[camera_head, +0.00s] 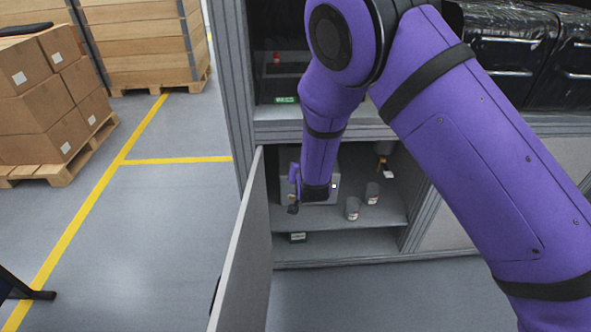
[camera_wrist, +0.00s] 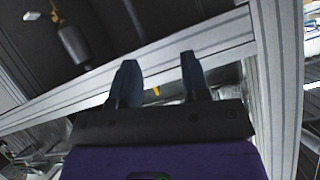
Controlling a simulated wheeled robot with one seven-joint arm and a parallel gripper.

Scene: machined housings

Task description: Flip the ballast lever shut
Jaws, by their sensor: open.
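My gripper (camera_head: 294,190) reaches into an open cabinet bay in the head view, in front of a grey box-shaped housing (camera_head: 325,160) on the shelf. The arm and gripper cover much of the housing. In the wrist view my gripper (camera_wrist: 158,72) has its two dark fingers spread apart, with nothing held between them. A small yellow piece (camera_wrist: 156,91) shows beyond the gap between the fingers; I cannot tell whether it belongs to the ballast lever. I cannot make out the lever or its position in either view.
The cabinet door (camera_head: 243,240) stands open at the left of the bay. Two grey cups (camera_head: 353,208) (camera_head: 372,193) stand on the shelf right of my gripper. A small box (camera_head: 298,237) lies on the lower level. A dark cylinder (camera_wrist: 75,46) shows upper left in the wrist view.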

